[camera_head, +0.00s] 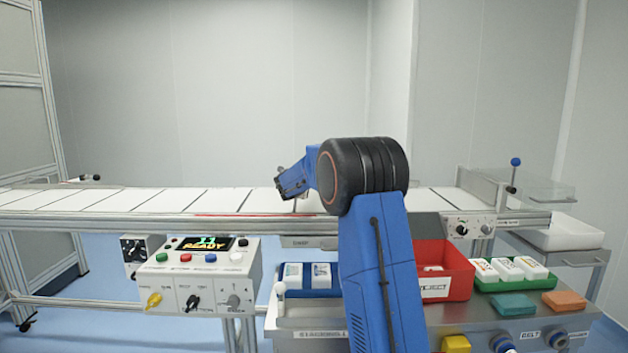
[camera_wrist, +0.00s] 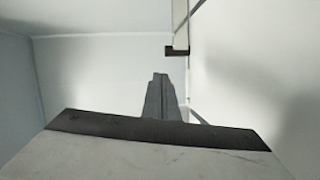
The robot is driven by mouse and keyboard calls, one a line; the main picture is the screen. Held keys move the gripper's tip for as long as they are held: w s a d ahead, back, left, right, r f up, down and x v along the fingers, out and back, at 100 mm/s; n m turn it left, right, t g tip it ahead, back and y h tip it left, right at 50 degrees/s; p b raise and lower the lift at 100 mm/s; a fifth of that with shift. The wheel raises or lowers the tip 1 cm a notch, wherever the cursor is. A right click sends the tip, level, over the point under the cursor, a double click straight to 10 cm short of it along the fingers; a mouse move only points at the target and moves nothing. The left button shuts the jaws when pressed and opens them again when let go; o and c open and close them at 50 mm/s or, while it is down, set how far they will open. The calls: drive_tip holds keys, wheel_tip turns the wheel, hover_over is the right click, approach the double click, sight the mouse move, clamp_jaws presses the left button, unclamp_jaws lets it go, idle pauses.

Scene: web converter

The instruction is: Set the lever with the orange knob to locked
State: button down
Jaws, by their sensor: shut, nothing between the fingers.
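I see no lever with an orange knob in either view; my arm hides part of the conveyor and bench. A lever with a blue knob (camera_head: 515,162) stands upright at the right end of the conveyor. A lever with a white knob (camera_head: 280,289) stands at the left of the steel bench. My gripper (camera_head: 281,190) is over the middle of the conveyor, pointing left and slightly down. In the wrist view my gripper (camera_wrist: 160,76) shows its two grey fingers together, with nothing held.
The conveyor (camera_head: 120,200) crosses the view. A control box (camera_head: 197,270) reading READY has buttons and a yellow rotary knob (camera_head: 153,300). A red bin (camera_head: 458,263), a green tray (camera_head: 490,285) and a blue tray (camera_head: 313,293) sit on the bench. Space above the left conveyor is clear.

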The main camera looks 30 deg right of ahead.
drive_tip(key=s, duration=0.5)
drive_tip(key=s+r, duration=0.1)
drive_tip(key=s, duration=0.2)
drive_tip(key=shift+s+d, duration=0.15)
drive_tip(key=shift+s, duration=0.1)
drive_tip(key=s+a+m, duration=0.1)
drive_tip(key=s, duration=0.3)
drive_tip(key=s+a+m+g, duration=0.1)
drive_tip(key=s+a, duration=0.1)
drive_tip(key=s, duration=0.2)
drive_tip(key=s+a+m+g, duration=0.1)
drive_tip(key=s+a, duration=0.1)
drive_tip(key=s, duration=0.2)
drive_tip(key=shift+s+a+r, duration=0.1)
drive_tip(key=shift+s+r, duration=0.1)
drive_tip(key=shift+s, duration=0.1)
drive_tip(key=s+a+f+m+g+y, duration=0.1)
drive_tip(key=s+a+f+y, duration=0.3)
drive_tip(key=s+a, duration=0.6)
drive_tip(key=s+a+f+m+g+y, duration=0.1)
drive_tip(key=s+a+f+y, duration=0.3)
drive_tip(key=s+a+f, duration=0.5)
drive_tip(key=s+a+f+m+g+y, duration=0.1)
drive_tip(key=s+a+f+y, duration=0.3)
drive_tip(key=s, duration=1.8)
drive_tip(key=a+f+g, duration=0.1)
drive_tip(key=a+f, duration=0.2)
drive_tip(key=a, duration=0.4)
drive_tip(key=shift+s+f+m, duration=0.15)
drive_tip(key=shift+s+m, duration=0.25)
